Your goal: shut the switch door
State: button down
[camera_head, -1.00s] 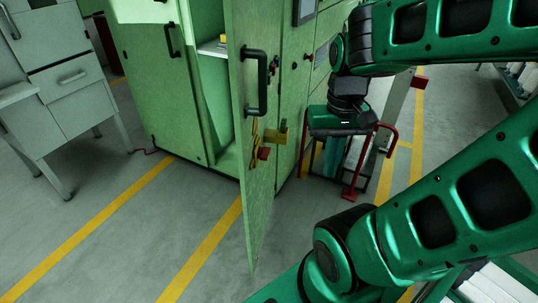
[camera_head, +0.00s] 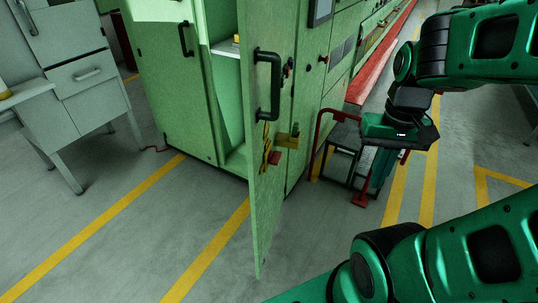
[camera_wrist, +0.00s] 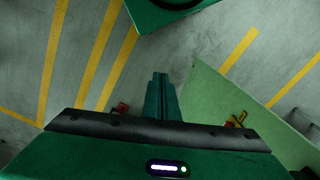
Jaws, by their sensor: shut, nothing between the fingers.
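The green switch door (camera_head: 264,205) stands open, swung out from the green cabinet (camera_head: 172,85), with its edge toward me. It has a black handle (camera_head: 267,85), a yellow latch piece (camera_head: 288,140) and a red block beside it. In the wrist view the door (camera_wrist: 225,100) is to the right of my fingers, with a gap of floor between. My gripper (camera_head: 376,185) is to the right of the door, pointing down, apart from it. Its fingers (camera_wrist: 160,85) are together and empty in the wrist view.
A dark stand with a red frame (camera_head: 340,145) is behind my gripper, close to the cabinet row. A grey drawer desk (camera_head: 85,75) is at the left. The floor (camera_head: 110,240) in front of the door is clear, with yellow lines.

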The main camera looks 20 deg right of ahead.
jog(key=n+y, duration=0.7)
jog(key=n, duration=2.6)
send_near(258, 168)
notch_tip(258, 168, down, 4)
jog(key=a, duration=0.1)
jog(key=shift+a+f, duration=0.15)
jog(key=shift+a, duration=0.55)
